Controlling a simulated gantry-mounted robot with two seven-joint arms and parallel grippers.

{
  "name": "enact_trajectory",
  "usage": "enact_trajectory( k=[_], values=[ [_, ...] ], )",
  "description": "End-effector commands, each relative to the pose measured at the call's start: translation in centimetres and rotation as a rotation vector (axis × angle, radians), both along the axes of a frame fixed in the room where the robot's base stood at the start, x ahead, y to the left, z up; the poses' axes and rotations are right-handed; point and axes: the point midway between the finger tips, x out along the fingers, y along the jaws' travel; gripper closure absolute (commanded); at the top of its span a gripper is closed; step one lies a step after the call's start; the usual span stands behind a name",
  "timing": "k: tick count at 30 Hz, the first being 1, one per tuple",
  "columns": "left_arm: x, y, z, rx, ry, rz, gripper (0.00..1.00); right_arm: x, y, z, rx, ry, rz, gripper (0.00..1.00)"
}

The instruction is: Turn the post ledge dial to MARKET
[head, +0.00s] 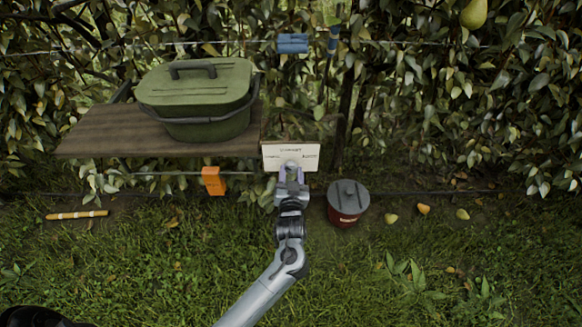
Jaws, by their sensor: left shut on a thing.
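The dial's cream label plate (306,150) faces me at the right end of the wooden ledge. Small dark lettering shows along its top and on both sides, too small to read surely. The dial's grey knob (291,165) shows at the lower middle of the plate. My left gripper (291,174) reaches up from below and is shut on the knob. The gripper hides most of the knob, so I cannot tell which way the dial points. My right gripper is not in view.
A lidded green box (195,95) stands on the wooden ledge (95,135). An orange block (212,182) is below it. A dark red lidded pot (347,208) stands right of my arm, with fallen pears (424,209) beyond. A striped stick (77,215) lies left. Wires cross the hedge.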

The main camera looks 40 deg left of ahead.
Motion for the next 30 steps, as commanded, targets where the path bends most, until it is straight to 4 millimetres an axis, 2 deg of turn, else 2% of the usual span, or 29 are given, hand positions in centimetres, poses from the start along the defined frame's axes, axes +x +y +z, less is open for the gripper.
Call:
enact_trajectory(
  k=[1,3,12,21,30],
  values=[
    [0.0,0.1,0.9,0.03,0.032,0.001,0.86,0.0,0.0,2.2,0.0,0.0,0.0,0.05],
    [0.0,0.1,1.0,0.076,0.071,0.001,0.86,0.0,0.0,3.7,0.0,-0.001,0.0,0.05],
    [-0.1,0.1,0.8,0.294,0.255,0.0,0.86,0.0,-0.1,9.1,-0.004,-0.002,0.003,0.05],
    [-0.1,0.2,0.5,0.491,0.419,0.001,0.86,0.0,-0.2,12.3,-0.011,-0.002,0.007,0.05],
    [-0.1,0.2,0.3,0.617,0.526,0.001,0.86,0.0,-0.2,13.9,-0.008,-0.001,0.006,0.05]
  ],
)
